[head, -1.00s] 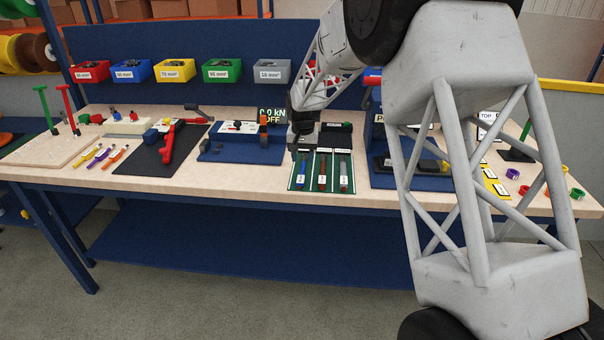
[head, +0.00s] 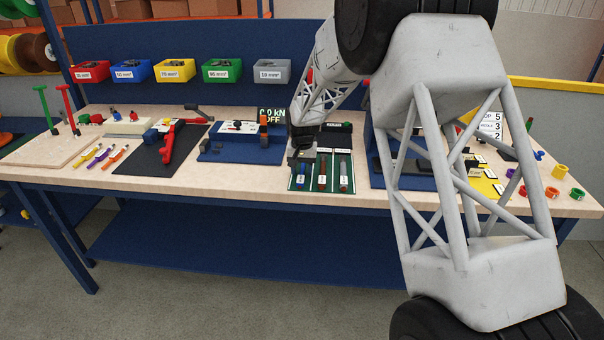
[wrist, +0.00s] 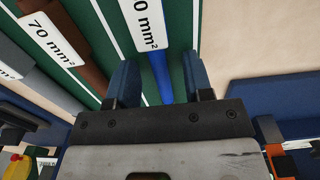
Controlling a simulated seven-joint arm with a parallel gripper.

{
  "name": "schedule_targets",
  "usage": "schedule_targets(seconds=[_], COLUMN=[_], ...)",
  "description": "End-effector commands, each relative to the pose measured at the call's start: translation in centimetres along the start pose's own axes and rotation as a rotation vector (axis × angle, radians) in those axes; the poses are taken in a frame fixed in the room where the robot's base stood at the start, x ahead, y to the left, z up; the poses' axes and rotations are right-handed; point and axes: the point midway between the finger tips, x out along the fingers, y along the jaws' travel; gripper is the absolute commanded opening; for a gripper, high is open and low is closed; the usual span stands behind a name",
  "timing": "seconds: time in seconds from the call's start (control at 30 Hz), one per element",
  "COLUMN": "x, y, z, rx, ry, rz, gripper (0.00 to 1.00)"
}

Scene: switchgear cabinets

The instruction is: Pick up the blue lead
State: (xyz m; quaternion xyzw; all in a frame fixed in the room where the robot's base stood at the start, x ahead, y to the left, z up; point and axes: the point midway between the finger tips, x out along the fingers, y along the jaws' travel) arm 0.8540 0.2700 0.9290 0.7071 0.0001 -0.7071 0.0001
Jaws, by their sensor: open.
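The blue lead (head: 301,174) lies in the leftmost lane of a green mat (head: 312,186). In the wrist view the blue lead (wrist: 159,76) runs between the fingers of my gripper (wrist: 160,68), and a white label (wrist: 146,22), partly cut off, covers part of it. My gripper (head: 301,158) is open above the far part of this lead, one finger on each side. I cannot tell its exact height over the mat.
A brown lead (head: 322,174) and a grey lead (head: 344,172) lie in the neighbouring lanes, split by white lines. A blue fixture (head: 240,148) stands just left of the mat. Bare bench shows in front of the mat.

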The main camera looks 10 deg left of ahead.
Motion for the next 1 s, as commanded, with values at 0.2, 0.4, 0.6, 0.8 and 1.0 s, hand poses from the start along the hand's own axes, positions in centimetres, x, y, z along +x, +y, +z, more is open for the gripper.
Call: schedule_targets(seconds=[0.2,0.4,0.6,0.8,1.0], x=[-0.01,-0.01,-0.01,-0.06,-0.43], y=[0.0,0.0,0.0,-0.01,-0.01], z=[0.0,0.0,0.0,-0.02,-0.03], rx=[0.0,0.0,0.0,0.0,0.0], ry=[0.0,0.0,0.0,0.001,0.001], rz=[0.0,0.0,0.0,0.0,0.0], gripper=[0.47,0.16,0.0,0.0,0.0])
